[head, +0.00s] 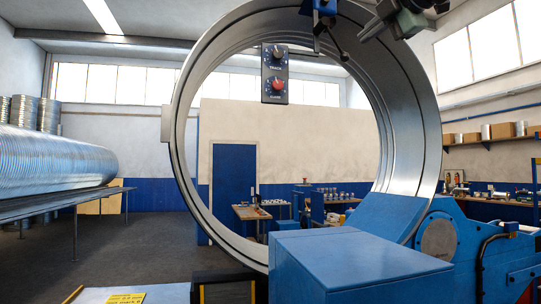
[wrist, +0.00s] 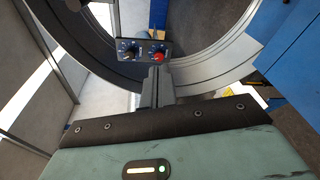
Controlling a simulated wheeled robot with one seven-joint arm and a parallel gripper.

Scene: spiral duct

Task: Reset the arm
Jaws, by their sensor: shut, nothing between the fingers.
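My gripper (head: 364,36) is at the top right of the head view, with its dark fingers pointing left and down. In the wrist view my gripper (wrist: 158,70) is shut and empty, its fingers together. A dark control box (head: 274,74) hangs inside the big metal ring, left of my gripper in the head view. It has a black knob (head: 277,53) above a red knob (head: 278,84). In the wrist view the box (wrist: 144,48) lies just beyond my fingertips, with the red knob (wrist: 158,55) close to them. In the head view my gripper is clearly apart from the box.
The large metal ring (head: 432,130) stands upright ahead, with a blue machine (head: 345,262) at its lower right. A long spiral duct (head: 55,160) lies on a rack at left. Shelves with boxes (head: 505,130) line the right wall. Grey floor (head: 140,240) is open at left.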

